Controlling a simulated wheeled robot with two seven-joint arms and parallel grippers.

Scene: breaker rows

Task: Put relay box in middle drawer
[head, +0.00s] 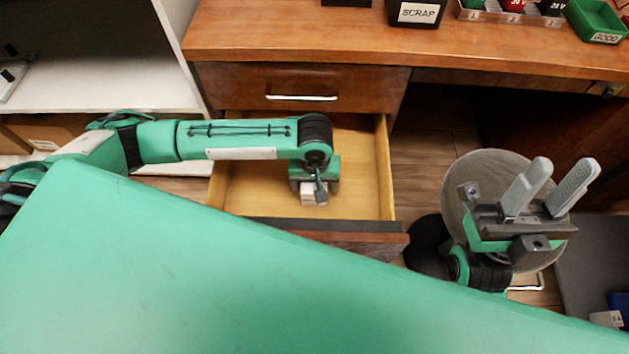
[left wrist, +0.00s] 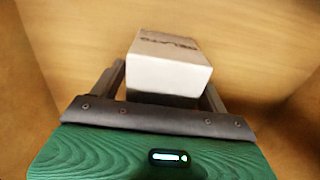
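The relay box is a small pale box with dark print on top (left wrist: 172,62); it also shows in the head view (head: 313,193). My left gripper (head: 314,190) reaches down inside the open drawer (head: 384,170), with its fingers on either side of the box. It appears shut on the box in the left wrist view (left wrist: 168,85), over the drawer's wooden bottom. Whether the box touches the bottom is unclear. The drawer sits below a closed drawer (head: 300,85). My right gripper (head: 548,190) is open and empty at the right, fingers pointing up.
The wooden desk (head: 300,30) carries a black SCRAP bin (head: 415,12), a clear compartment tray (head: 505,17) and a green GOOD bin (head: 598,20). White shelving (head: 90,60) stands at the left. A round stool seat (head: 480,170) is behind my right gripper.

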